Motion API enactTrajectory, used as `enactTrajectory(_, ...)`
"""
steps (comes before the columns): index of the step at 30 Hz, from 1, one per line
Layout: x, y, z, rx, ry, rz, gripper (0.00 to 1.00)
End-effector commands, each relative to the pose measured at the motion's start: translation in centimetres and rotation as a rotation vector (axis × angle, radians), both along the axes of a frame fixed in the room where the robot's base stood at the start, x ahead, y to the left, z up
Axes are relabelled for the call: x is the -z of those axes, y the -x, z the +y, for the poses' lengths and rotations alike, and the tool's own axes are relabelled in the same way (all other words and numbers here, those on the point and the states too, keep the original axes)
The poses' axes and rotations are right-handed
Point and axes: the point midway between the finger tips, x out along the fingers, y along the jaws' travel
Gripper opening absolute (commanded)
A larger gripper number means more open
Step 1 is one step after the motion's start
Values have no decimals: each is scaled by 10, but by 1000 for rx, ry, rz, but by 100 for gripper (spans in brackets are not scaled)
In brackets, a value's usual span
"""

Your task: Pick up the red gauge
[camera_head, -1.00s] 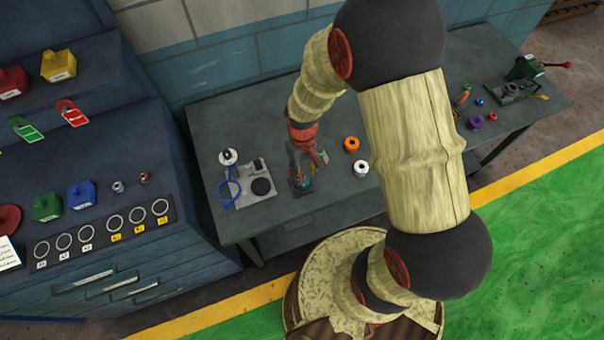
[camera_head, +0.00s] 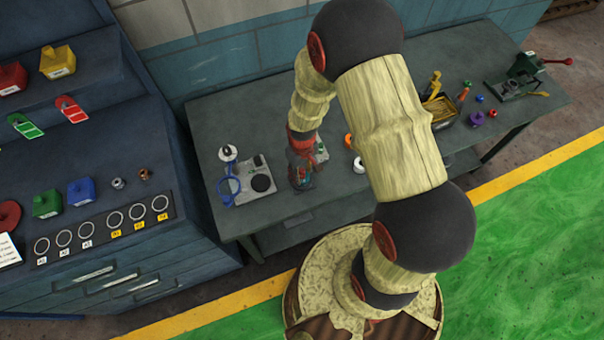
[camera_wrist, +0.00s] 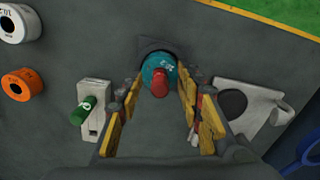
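In the wrist view a round teal piece (camera_wrist: 152,68) with a red rounded end (camera_wrist: 160,85), which looks like the red gauge, stands on the bench against a dark holder. My gripper (camera_wrist: 160,92) is open, with its yellow-padded fingers on either side of the red end. Gaps show on both sides, and I see no contact. In the head view my gripper (camera_head: 301,176) is over the bench, and this gauge cannot be made out behind it.
A grey plate with a dark disc (camera_head: 261,183) and a blue looped tool (camera_head: 229,187) lie left of my gripper. White (camera_head: 359,165) and orange (camera_wrist: 22,84) rings lie on the other side. A red tag (camera_head: 71,109) lies on the blue cabinet.

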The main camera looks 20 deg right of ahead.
Motion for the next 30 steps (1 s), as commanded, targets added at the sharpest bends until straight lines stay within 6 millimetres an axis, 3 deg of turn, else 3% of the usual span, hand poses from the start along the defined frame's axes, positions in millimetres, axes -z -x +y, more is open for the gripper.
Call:
enactTrajectory(3,0,0,0,0,0,0,36)
enactTrajectory(22,0,0,0,0,0,1,1)
enactTrajectory(30,0,0,0,0,0,1,0)
